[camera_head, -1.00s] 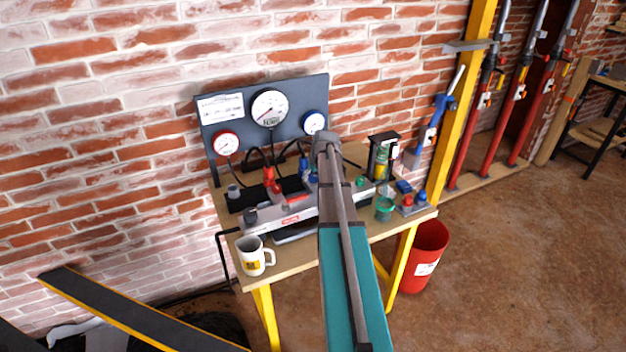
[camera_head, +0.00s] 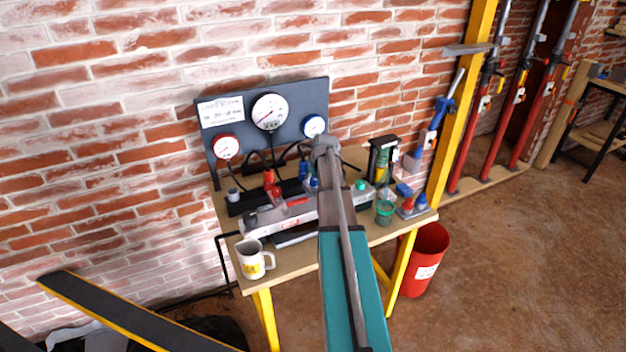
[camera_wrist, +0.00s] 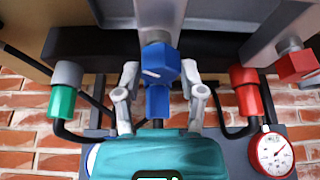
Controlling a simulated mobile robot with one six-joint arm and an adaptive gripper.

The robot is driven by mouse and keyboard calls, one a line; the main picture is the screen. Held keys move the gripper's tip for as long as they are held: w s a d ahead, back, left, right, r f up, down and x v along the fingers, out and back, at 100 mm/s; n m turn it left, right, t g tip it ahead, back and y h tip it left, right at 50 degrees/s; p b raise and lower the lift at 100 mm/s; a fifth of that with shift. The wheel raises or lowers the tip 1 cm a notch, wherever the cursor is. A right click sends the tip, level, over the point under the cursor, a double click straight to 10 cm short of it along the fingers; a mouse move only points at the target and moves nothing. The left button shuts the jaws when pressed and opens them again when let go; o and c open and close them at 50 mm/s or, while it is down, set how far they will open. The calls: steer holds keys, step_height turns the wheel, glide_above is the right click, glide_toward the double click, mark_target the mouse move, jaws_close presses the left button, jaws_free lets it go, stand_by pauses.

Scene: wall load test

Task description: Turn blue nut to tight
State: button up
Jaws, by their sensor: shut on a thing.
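The blue nut (camera_wrist: 160,62) is in the middle of the wrist view, on a pale grey metal fitting, with a white mark on its face. A narrower blue piece (camera_wrist: 158,100) lies in line with it. The two grey fingers of my gripper (camera_wrist: 159,76) are on either side of the nut, closed on it. In the head view my arm reaches over the bench, and its end hides the nut and the fingertips.
A green-and-grey fitting (camera_wrist: 64,90) and a red one (camera_wrist: 245,90) flank the nut. A gauge panel (camera_head: 232,152) stands behind. The bench (camera_head: 275,272) holds a mug (camera_head: 250,260) and a green cup (camera_head: 384,214). A red bin (camera_head: 425,262) stands at right.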

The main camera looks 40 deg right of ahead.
steer(key=shift+a+m, duration=0.1)
steer(key=shift+m, duration=0.4)
steer(key=m+g+h, duration=0.1)
steer(key=m, duration=0.3)
steer(key=shift+a+h, duration=0.1)
steer(key=shift+h, duration=0.3)
steer(key=m+g+h, duration=0.1)
steer(key=m, duration=0.3)
steer(key=shift+m, duration=0.4)
steer(key=o, duration=1.1)
steer(key=shift+w, duration=0.1)
steer(key=shift+o, duration=0.2)
